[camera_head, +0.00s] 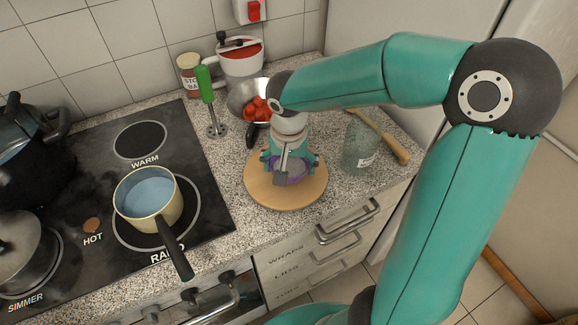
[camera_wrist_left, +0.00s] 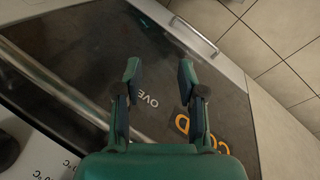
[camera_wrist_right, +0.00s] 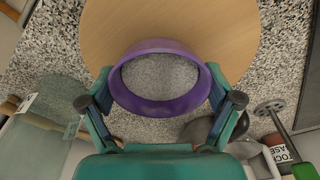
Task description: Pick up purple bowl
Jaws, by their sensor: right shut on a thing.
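The purple bowl (camera_head: 301,177) is at the round wooden board (camera_head: 262,194) on the counter, partly hidden by my right gripper (camera_head: 291,168). In the right wrist view the bowl's purple rim (camera_wrist_right: 160,105) shows fully, with a speckled grey inside. My right gripper (camera_wrist_right: 160,85) is shut on the bowl, one finger against each side. I cannot tell whether the bowl touches the board. My left gripper (camera_wrist_left: 158,72) is open and empty, in front of the dark oven door (camera_wrist_left: 90,50); it is outside the head view.
A glass jar (camera_head: 359,150) and a wooden rolling pin (camera_head: 385,135) are right of the board. A pan with red pieces (camera_head: 256,110), a green hand blender (camera_head: 206,90) and a stock jar (camera_head: 188,75) stand behind. The stove (camera_head: 95,190) with a cream saucepan (camera_head: 148,200) is left.

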